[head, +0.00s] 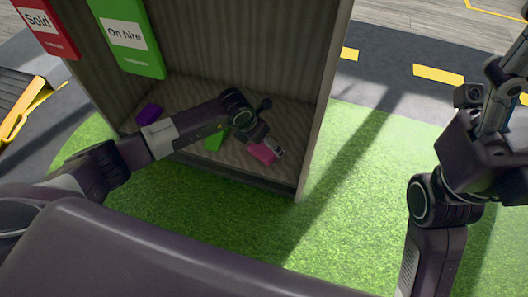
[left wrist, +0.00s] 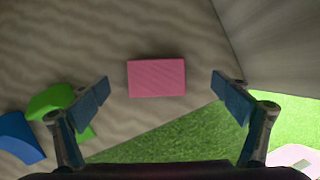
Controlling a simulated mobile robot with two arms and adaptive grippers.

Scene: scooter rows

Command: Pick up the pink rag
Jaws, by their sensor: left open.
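The pink rag (head: 262,153) lies flat on the wooden floor of an open cabinet, near its front edge. In the left wrist view the rag (left wrist: 156,72) is a pink rectangle, centred between my fingers and beyond their tips. My left gripper (left wrist: 161,90) is open and empty, with its fingers apart on either side of the rag. In the head view my left gripper (head: 276,149) is over the rag and hides part of it. My right gripper (head: 508,78) is at the right edge, far from the rag; its jaws are not clear.
A green item (head: 215,138) and a purple item (head: 149,113) lie left of the rag. A blue item (left wrist: 18,138) shows in the left wrist view. The cabinet's side wall (head: 322,95) rises close on the right. Open grass (head: 340,215) lies in front.

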